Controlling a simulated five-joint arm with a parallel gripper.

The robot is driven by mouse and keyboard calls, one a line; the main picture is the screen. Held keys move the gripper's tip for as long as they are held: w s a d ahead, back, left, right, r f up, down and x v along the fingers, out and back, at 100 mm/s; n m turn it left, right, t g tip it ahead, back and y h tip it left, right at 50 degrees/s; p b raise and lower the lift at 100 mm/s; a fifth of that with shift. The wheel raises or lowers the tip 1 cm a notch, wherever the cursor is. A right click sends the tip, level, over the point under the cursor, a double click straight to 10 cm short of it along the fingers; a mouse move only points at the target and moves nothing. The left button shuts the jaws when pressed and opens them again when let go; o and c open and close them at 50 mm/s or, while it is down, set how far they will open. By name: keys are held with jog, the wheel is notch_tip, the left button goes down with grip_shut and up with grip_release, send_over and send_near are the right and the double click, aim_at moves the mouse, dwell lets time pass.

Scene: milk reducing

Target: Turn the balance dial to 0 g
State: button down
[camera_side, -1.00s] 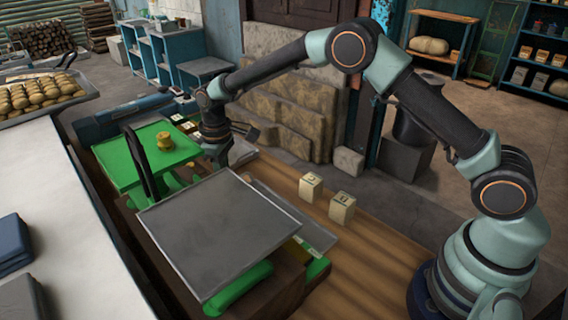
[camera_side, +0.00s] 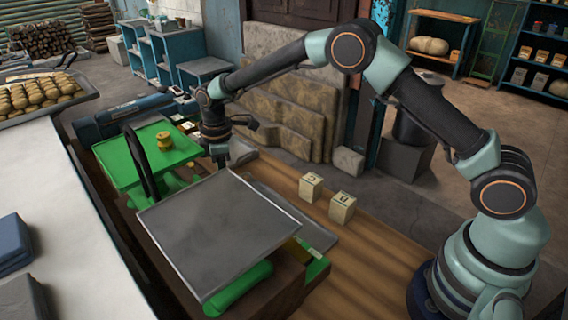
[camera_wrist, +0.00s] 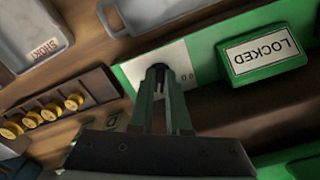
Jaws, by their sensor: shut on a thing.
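The balance has a green pan (camera_side: 150,155) with a small brass weight (camera_side: 164,141) on it, and a large grey pan (camera_side: 220,232) nearer the side camera. In the wrist view, the dark dial (camera_wrist: 159,72) sits on a white scale plate (camera_wrist: 184,62) set in the balance's green body. Small figures, seemingly 0.0, show to its right; the pointer's reading cannot be told. My gripper (camera_wrist: 161,82) is shut on the dial, its fingers partly covering it. In the side view, my gripper (camera_side: 218,156) reaches down behind the grey pan, fingertips hard to see.
A green block marked LOCKED (camera_wrist: 262,54) is right of the dial. A wooden rack (camera_wrist: 62,110) holds several brass weights at left, below a labelled grey tray (camera_wrist: 32,38). Two lettered cubes, C (camera_side: 311,186) and B (camera_side: 342,207), stand on the wooden table (camera_side: 350,250).

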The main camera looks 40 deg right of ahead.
jog(key=n, duration=0.4)
jog(key=shift+w+r+n, duration=0.1)
jog(key=shift+n, duration=0.3)
jog(key=n, duration=0.4)
jog(key=shift+w+n, duration=0.1)
jog(key=shift+n, duration=0.2)
jog(key=n, duration=0.4)
jog(key=shift+a, duration=0.1)
jog(key=shift+w+n, duration=0.1)
jog(key=shift+n, duration=1.9)
jog(key=c, duration=0.9)
grip_release()
